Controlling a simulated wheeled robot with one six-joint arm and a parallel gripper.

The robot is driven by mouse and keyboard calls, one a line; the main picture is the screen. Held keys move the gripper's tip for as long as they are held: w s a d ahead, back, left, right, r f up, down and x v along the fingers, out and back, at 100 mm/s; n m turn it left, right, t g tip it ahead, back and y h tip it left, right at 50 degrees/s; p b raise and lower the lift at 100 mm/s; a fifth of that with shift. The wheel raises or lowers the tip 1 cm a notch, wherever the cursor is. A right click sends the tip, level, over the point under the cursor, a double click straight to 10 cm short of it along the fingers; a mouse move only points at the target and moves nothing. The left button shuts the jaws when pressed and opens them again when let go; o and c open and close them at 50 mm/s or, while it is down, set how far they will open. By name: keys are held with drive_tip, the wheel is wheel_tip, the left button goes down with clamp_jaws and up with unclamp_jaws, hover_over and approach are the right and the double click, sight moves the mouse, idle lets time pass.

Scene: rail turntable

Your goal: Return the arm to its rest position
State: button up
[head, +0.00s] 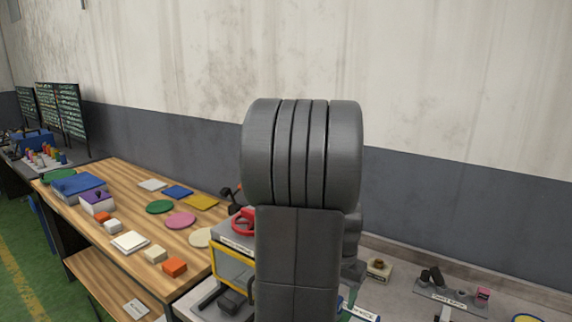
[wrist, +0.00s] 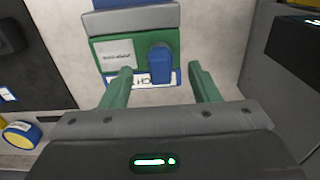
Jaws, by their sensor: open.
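My arm fills the middle of the head view, a dark grey link with a rounded, ribbed joint on top. It hides what lies behind it, and my gripper is out of sight there. Beyond the fingers is a green block-like fixture (wrist: 108,46) with a white label and a blue upright part (wrist: 160,60). A blue-edged sign (wrist: 148,80) with dark lettering sits at its near side, partly covered by the blue part. I cannot tell whether the fingers touch anything.
A wooden table (head: 130,185) at the left holds coloured discs, flat squares and small blocks. A machine with a red handwheel (head: 243,222) stands beside my arm. A grey bench (head: 405,300) with small fixtures runs to the right. A yellow-and-blue round item (wrist: 21,134) lies at lower left.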

wheel_tip(320, 180, up, 6)
drive_tip(key=p, duration=0.3)
idle(0.3)
